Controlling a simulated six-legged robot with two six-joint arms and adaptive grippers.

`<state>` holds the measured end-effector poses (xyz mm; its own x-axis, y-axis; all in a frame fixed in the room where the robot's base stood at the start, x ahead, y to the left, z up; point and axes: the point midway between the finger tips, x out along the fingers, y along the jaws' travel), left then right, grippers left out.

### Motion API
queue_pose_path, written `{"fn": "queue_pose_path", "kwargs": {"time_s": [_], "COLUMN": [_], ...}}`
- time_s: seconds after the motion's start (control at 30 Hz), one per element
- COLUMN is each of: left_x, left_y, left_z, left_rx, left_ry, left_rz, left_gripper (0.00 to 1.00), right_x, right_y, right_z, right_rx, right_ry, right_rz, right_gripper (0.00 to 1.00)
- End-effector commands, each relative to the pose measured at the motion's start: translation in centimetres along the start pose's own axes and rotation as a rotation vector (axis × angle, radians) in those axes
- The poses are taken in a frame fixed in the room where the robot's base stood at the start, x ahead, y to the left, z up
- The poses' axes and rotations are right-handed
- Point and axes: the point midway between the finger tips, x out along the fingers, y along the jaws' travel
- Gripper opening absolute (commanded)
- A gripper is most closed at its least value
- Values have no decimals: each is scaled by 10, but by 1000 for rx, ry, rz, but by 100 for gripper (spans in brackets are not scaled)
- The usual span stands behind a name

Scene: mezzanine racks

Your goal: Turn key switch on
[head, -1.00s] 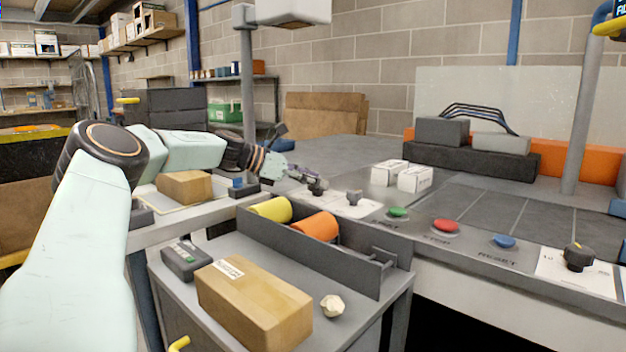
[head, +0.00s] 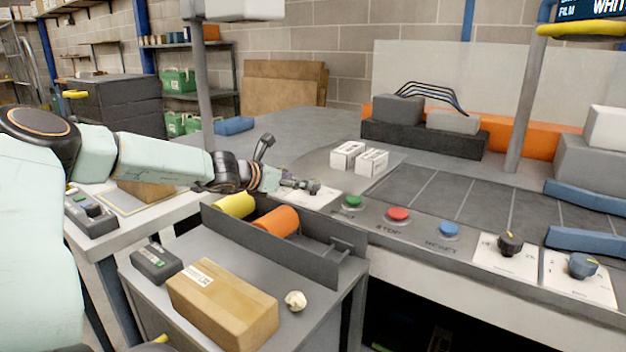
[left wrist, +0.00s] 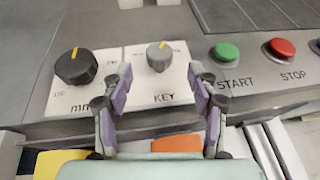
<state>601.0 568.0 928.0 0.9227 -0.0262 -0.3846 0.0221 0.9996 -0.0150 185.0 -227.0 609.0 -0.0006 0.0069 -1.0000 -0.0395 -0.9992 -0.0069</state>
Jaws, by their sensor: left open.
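The key switch (left wrist: 158,57) is a small grey knob with a yellow mark on a white plate labelled KEY. Its mark points roughly away from the label, toward the panel's far side. My left gripper (left wrist: 160,80) is open, with its two purple-padded fingers apart on either side of the knob's line, nearer the panel's front edge. No contact shows. In the head view the left gripper (head: 298,185) is beside the key switch (head: 314,188), partly covering its plate. My right gripper is not in view.
A larger black knob (left wrist: 76,66) is left of the key plate. The green START button (left wrist: 227,52) and red STOP button (left wrist: 283,48) are to its right. Below the panel, a grey trough (head: 325,262) holds a yellow roll (head: 235,206) and an orange roll (head: 277,220).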

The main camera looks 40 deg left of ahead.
Motion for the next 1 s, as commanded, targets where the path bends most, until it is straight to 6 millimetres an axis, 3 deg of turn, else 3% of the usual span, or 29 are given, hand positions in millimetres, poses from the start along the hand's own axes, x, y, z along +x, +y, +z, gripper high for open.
{"fn": "queue_pose_path", "kwargs": {"time_s": [0.47, 0.7, 1.0], "left_x": [26, 53, 75], "left_y": [1, 1, 2], "left_z": [-4, -3, 0], "left_rx": [20, 21, 16], "left_ry": [1, 3, -1], "left_rz": [3, 3, 3], "left_gripper": [59, 59, 59], "right_x": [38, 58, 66], "right_y": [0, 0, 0], "right_z": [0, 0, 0], "right_rx": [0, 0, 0], "right_ry": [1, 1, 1], "right_rz": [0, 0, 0], "right_gripper": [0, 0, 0]}}
